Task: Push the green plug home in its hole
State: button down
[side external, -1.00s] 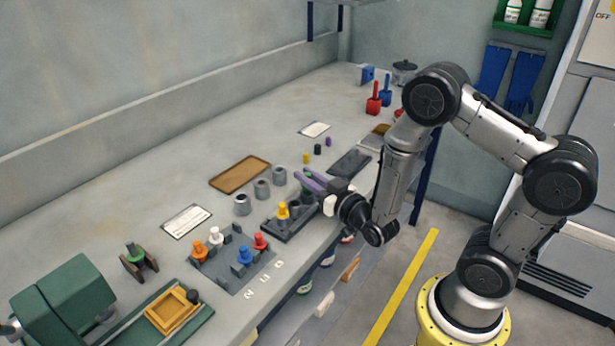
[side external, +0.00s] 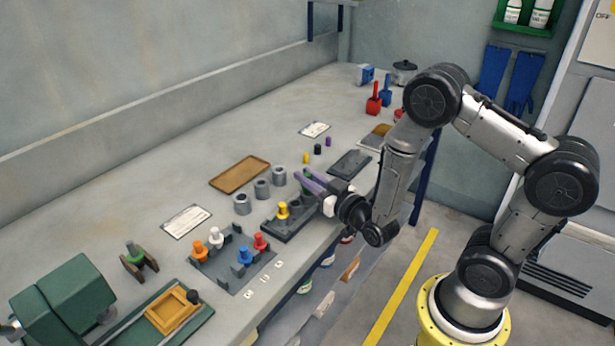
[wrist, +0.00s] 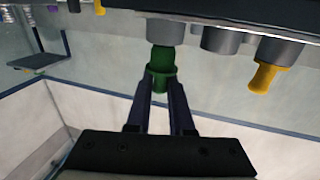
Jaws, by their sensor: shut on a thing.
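The green plug (wrist: 161,70) shows in the wrist view between the two fingers of my gripper (wrist: 160,100). My gripper is shut on it. Its darker rounded part points at a grey cylindrical socket (wrist: 166,28) and appears to meet its edge; I cannot tell whether any of it is inside the hole. In the side view my gripper (side external: 312,181) reaches over the dark rack (side external: 277,233) near the table's front edge, and the fingers mostly hide the plug. A yellow plug (side external: 283,211) stands in the same rack, and it also shows in the wrist view (wrist: 263,78).
Grey rings (side external: 262,189) stand behind the rack. A grey plate (side external: 236,272) with orange, white, blue and red pegs lies to the left. A brown tray (side external: 240,173) lies at the back. A dark flat plate (side external: 350,162) lies to the right.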

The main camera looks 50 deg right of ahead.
jog(key=shift+f, duration=1.2)
jog(key=c, duration=0.7)
grip_release()
jog(key=shift+s, duration=0.1)
jog(key=v, duration=0.7)
jog(key=shift+s+a, duration=0.1)
jog(key=shift+s, duration=0.05)
jog(key=shift+c, duration=0.4)
